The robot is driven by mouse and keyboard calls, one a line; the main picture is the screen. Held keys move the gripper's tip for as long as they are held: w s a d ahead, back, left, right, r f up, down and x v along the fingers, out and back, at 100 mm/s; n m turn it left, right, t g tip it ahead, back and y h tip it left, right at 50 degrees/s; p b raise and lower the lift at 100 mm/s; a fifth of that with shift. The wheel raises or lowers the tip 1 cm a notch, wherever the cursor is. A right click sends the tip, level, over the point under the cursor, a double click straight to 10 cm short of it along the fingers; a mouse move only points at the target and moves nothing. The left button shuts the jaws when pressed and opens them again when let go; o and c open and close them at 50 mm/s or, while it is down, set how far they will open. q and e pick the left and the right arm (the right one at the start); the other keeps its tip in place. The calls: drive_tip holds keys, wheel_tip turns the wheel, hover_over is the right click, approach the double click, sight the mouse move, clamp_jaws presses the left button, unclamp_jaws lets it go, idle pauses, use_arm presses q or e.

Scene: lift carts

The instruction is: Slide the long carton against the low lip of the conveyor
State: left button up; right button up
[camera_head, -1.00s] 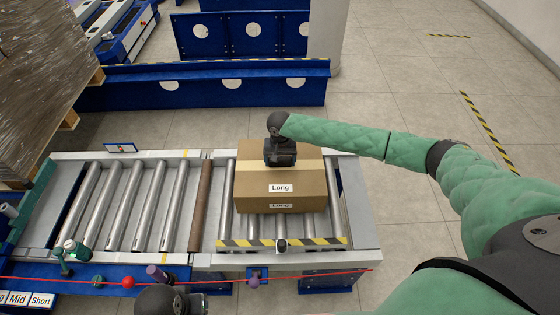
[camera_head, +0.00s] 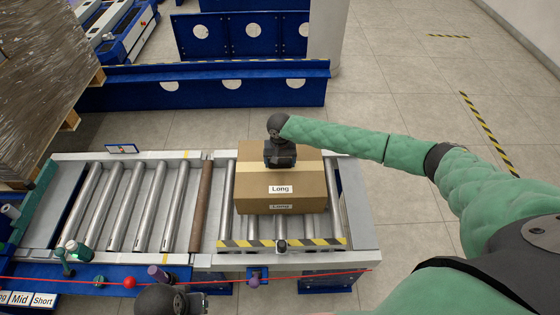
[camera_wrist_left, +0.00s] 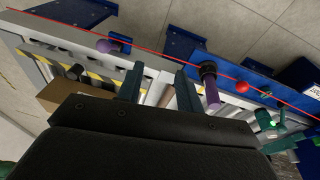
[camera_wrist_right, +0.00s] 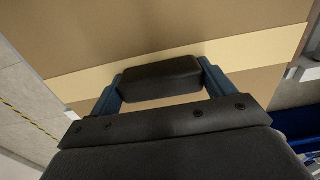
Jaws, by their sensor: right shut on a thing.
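The long carton (camera_head: 280,187), a brown box with a pale tape band and "Long" labels, sits on the right section of the roller conveyor (camera_head: 195,260). A black-and-yellow striped low lip (camera_head: 312,242) runs along the near edge, with a gap between it and the carton. My right gripper (camera_head: 280,160) is over the carton's top. In the right wrist view, its fingers (camera_wrist_right: 160,76) are shut on a dark block, close over the carton's taped top; contact is unclear. My left gripper (camera_wrist_left: 160,70) is open and empty near the conveyor's near side.
A brown roller (camera_head: 201,205) separates the carton's section from empty rollers on the left. A red line (camera_head: 205,278), a red ball (camera_head: 129,282) and purple knobs lie along the near side. A wrapped pallet load (camera_head: 45,75) stands at far left. Floor on the right is clear.

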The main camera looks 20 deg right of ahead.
use_arm(q)
drive_tip(key=shift+r, duration=0.15)
use_arm(e)
drive_tip(key=o, duration=1.8)
drive_tip(key=shift+o, duration=0.2)
use_arm(q)
drive_tip(key=a+x, duration=0.1)
drive_tip(key=x, duration=0.9)
drive_tip(key=b+v, duration=0.1)
drive_tip(key=v, duration=0.5)
drive_tip(key=shift+s+a, duration=0.2)
drive_tip(key=shift+s, duration=0.05)
use_arm(e)
drive_tip(key=shift+r, duration=3.95)
